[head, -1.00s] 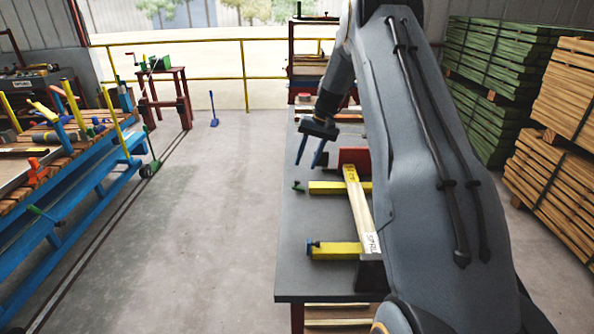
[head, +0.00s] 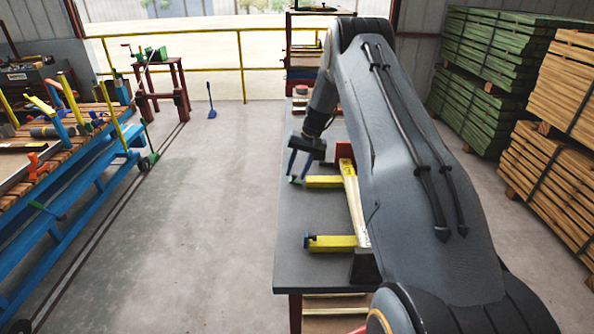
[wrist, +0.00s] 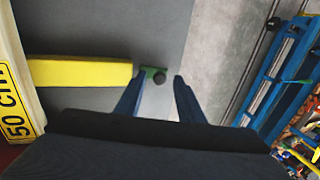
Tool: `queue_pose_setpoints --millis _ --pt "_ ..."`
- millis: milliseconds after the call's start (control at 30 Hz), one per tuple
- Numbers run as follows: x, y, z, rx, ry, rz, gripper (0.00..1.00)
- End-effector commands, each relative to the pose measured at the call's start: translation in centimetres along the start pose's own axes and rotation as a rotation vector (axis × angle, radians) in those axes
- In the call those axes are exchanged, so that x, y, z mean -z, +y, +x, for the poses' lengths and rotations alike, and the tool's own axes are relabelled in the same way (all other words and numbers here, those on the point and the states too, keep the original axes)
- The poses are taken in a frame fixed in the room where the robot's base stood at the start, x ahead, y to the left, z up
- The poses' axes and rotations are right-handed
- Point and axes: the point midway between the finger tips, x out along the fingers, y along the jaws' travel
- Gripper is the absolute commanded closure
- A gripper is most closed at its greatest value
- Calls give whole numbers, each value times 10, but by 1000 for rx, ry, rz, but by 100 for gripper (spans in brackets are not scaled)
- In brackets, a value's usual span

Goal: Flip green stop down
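The green stop (wrist: 149,70) shows in the wrist view at the free end of a yellow bar (wrist: 80,73), with a dark round knob (wrist: 159,78) beside it. In the head view the green stop (head: 293,180) is a small patch at the left end of the farther yellow bar (head: 324,182), partly hidden by my fingers. My gripper (head: 298,179) is open and empty, with two blue fingers pointing down at that bar end. In the wrist view the stop lies between the fingertips of my gripper (wrist: 159,76). I cannot tell whether they touch it.
A nearer yellow bar (head: 334,243) with a blue stop (head: 308,240) sits on the same grey table (head: 300,270). A pale rail marked "50 CM" (wrist: 18,115) joins the bars. A blue rack (head: 70,215) stands left across clear floor.

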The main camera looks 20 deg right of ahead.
Motion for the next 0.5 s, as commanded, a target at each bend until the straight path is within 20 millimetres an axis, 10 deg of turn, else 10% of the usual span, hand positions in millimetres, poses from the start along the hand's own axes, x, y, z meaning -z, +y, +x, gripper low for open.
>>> queue_pose_setpoints --millis 267,500 --pt "0 0 0 0 -1 0 100" --pt "0 -4 3 -34 -3 -4 100"
